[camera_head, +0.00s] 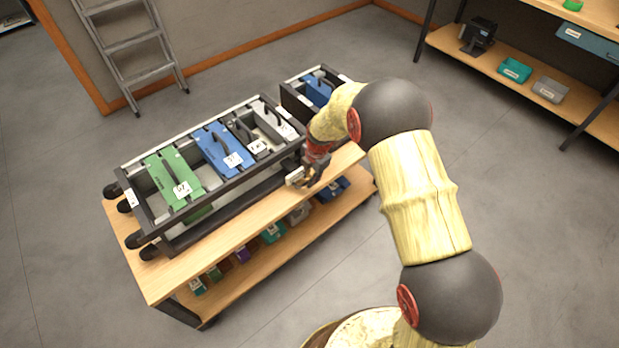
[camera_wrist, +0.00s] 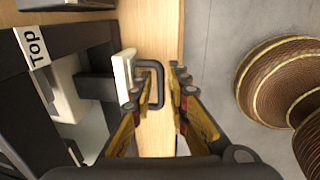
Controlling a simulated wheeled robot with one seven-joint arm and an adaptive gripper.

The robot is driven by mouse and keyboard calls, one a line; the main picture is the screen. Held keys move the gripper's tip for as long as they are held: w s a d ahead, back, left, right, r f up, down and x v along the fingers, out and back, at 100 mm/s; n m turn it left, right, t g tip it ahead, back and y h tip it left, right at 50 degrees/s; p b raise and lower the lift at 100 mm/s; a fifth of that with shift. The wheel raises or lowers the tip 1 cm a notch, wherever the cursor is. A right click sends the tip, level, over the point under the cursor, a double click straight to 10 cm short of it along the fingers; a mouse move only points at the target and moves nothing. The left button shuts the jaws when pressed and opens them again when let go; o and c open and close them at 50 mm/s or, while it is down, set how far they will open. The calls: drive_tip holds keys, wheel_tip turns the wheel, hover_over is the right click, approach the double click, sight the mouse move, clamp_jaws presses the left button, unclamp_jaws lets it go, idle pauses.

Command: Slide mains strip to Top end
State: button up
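My gripper (camera_head: 315,172) is at the near right edge of the rack. In the wrist view my gripper (camera_wrist: 157,88) is open, with its two fingers apart on either side of a black U-shaped handle (camera_wrist: 160,87). The handle is fixed to a white block (camera_wrist: 124,75), which also shows in the head view (camera_head: 295,177). I cannot tell whether the fingers touch the handle. A "Top" label (camera_wrist: 35,45) is on the dark rack frame at upper left in the wrist view. I cannot read which strip is marked mains.
The dark rack (camera_head: 165,235) holds a green strip (camera_head: 167,172), a blue strip (camera_head: 213,145) and grey ones on a wooden cart (camera_head: 190,270). Small coloured bins sit on its lower shelf. A ladder (camera_head: 135,40) leans behind; shelving (camera_head: 500,50) is at right.

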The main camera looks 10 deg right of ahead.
drive_tip(key=shift+a+r, duration=0.1)
drive_tip(key=shift+r, duration=0.35)
wheel_tip(320, 180, up, 11)
drive_tip(key=s+d, duration=0.1)
drive_tip(key=shift+s, duration=0.4)
drive_tip(key=shift+d, duration=0.1)
